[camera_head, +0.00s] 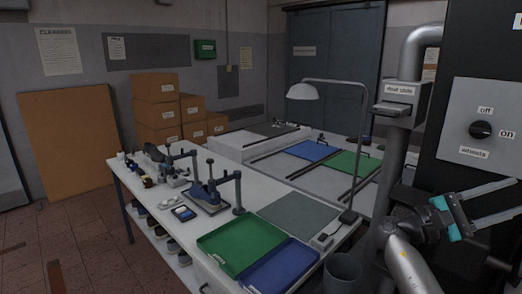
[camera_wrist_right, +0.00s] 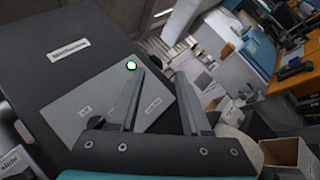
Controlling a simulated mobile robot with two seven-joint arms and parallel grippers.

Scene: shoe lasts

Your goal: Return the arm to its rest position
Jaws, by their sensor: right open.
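My right gripper (camera_head: 515,198) is at the right edge of the head view, in front of the dark cabinet and below its switch panel. Its two fingers, with teal parts at their base, point to the right and are spread apart. The right wrist view shows the same gripper (camera_wrist_right: 160,75) open, with nothing between its fingers. My right arm (camera_head: 408,262) comes up from the bottom right of the head view. My left gripper is not in view.
The switch panel (camera_head: 484,122) has a black knob and sits close above the gripper. A grey pipe with a dust chute box (camera_head: 402,88) stands left of it. Left of my arm, a white table (camera_head: 150,180) holds a green tray (camera_head: 242,246) and a blue tray (camera_head: 275,271).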

